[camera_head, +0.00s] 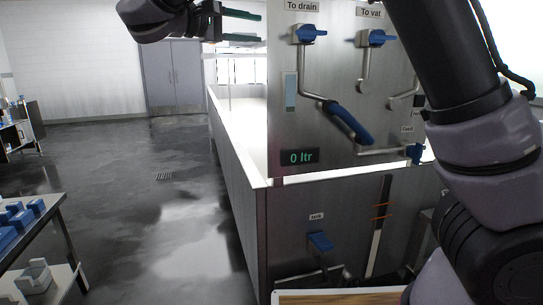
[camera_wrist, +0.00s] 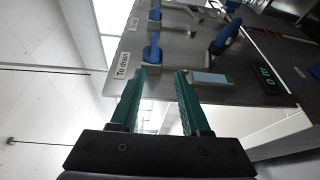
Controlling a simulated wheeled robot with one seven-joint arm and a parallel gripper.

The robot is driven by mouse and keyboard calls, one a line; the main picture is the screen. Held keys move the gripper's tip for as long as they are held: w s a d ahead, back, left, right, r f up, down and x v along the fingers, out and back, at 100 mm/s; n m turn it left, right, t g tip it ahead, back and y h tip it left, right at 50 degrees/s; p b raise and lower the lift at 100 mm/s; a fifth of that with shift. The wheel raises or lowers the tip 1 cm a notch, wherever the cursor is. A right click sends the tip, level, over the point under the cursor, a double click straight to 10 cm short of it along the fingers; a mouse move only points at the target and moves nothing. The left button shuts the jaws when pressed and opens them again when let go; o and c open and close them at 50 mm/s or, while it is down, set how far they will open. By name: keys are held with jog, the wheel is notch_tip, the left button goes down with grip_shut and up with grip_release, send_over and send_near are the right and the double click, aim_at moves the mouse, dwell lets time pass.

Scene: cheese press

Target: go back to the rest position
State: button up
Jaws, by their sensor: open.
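My gripper (camera_head: 242,26) is at the top of the head view, left of the steel panel and its "To drain" valve. In the wrist view its two green fingers (camera_wrist: 160,95) stand apart with nothing between them. The fingers look clear of the panel, though the exact gap is hard to tell. My dark arm fills the right side of the head view and hides part of the panel.
The steel panel (camera_head: 290,135) carries blue-handled valves, including "To drain" (camera_head: 312,33) and "To vat" (camera_head: 376,38), and a "0 ltr" display (camera_head: 299,157). A walled vat (camera_head: 232,150) extends behind it. A table with blue items (camera_head: 18,218) stands left. The wet floor between is open.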

jog(key=d+f+m+g+y, duration=0.1)
jog(key=d+f+g+y, duration=0.15)
jog(key=d, duration=0.85)
jog(key=d+f+g+y, duration=0.2)
jog(key=d+f+g, duration=0.2)
jog(key=d, duration=0.8)
jog(key=s+d+f+m+t+y, duration=0.1)
jog(key=s+d+f+m+y, duration=0.2)
jog(key=s, duration=0.4)
jog(key=s+d+f+m+t+y, duration=0.2)
jog(key=s+f+m+y, duration=0.3)
jog(key=s+m+y, duration=0.3)
jog(key=shift+s+d+f, duration=0.15)
jog(key=shift+s+d, duration=0.1)
jog(key=shift+d, duration=0.55)
